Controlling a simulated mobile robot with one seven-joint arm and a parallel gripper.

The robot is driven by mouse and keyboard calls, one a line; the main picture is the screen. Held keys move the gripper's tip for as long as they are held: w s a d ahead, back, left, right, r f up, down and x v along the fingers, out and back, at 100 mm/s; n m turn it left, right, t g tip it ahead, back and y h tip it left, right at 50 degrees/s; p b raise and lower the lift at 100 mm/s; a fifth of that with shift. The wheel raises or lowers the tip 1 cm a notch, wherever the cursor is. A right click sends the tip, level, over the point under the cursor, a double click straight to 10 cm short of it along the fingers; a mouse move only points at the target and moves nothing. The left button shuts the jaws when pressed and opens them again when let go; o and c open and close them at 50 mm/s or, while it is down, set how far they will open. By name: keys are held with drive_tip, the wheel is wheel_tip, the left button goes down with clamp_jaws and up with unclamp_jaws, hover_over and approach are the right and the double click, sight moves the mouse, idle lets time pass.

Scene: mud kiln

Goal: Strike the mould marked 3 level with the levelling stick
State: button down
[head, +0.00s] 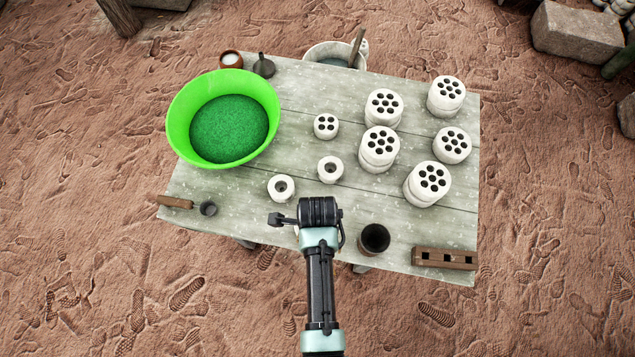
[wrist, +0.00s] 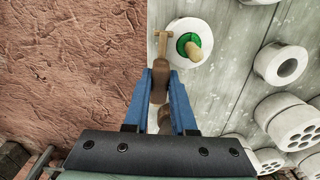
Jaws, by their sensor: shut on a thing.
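In the wrist view, my gripper (wrist: 161,75) has its blue fingers shut on a brown wooden handle (wrist: 159,84). A thin lighter T-shaped end (wrist: 163,42) reaches from it beside a round white mould; this looks like the levelling stick. The mould (wrist: 187,24) has green fill (wrist: 183,41) in its centre, with a pale wooden piece (wrist: 195,52) over the fill. I cannot tell whether the T-end touches the mould. No number is legible. In the head view, my arm hides the gripper's fingers and the held tool. White single-hole moulds (head: 281,196) (head: 330,177) sit near my arm.
A green basin (head: 179,134) of green grains stands at the table's left. Several many-holed white pieces (head: 376,167) fill the right. A dark cup (head: 374,238), a slotted wooden block (head: 430,256) and a small wooden-handled scoop (head: 190,204) lie near the front edge.

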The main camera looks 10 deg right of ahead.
drive_tip(key=shift+r+p, duration=3.45)
drive_tip(key=shift+p, duration=0.05)
